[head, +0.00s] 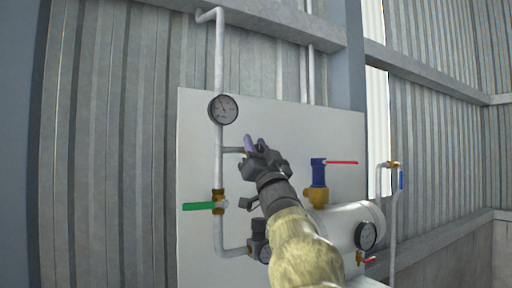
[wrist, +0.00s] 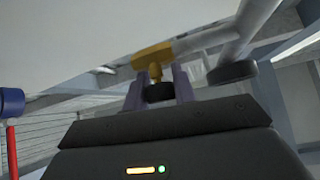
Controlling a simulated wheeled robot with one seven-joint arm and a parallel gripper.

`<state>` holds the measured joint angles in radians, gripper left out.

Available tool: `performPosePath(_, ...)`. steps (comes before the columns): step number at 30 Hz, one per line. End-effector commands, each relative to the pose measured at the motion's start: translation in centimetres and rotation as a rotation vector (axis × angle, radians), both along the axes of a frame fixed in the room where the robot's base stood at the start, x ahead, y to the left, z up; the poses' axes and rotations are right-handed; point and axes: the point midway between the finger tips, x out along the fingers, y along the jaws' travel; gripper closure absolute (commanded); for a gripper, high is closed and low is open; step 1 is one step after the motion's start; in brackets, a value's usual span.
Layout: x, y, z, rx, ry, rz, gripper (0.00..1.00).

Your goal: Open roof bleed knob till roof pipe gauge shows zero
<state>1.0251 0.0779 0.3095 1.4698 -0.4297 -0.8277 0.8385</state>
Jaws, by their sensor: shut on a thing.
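The roof pipe gauge (head: 223,110) is a round dial on the white vertical pipe at the upper left of the white panel. Its needle seems to point up and left; the reading is too small to tell. A dark disc (wrist: 232,72) beside the pipe in the wrist view looks like this gauge edge-on. My gripper (head: 248,146) is at the end of a short side branch below the gauge. In the wrist view my gripper (wrist: 160,88) has its purple fingers shut on the black bleed knob (wrist: 160,93), under a brass fitting (wrist: 152,57). My gripper hides the knob in the head view.
A green-handled valve (head: 200,206) is lower on the same pipe. A blue and brass valve with a red lever (head: 340,162) stands right of my arm, above a white tank (head: 345,222) with another gauge (head: 366,236). Corrugated wall lies behind.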

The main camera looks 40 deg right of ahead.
Motion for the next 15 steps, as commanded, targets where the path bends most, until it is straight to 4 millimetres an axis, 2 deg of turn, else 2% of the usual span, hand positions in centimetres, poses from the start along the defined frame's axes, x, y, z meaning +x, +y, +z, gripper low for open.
performPosePath(15, 0.04, 0.44, 0.11, -0.263, 0.040, 0.003, 0.96)
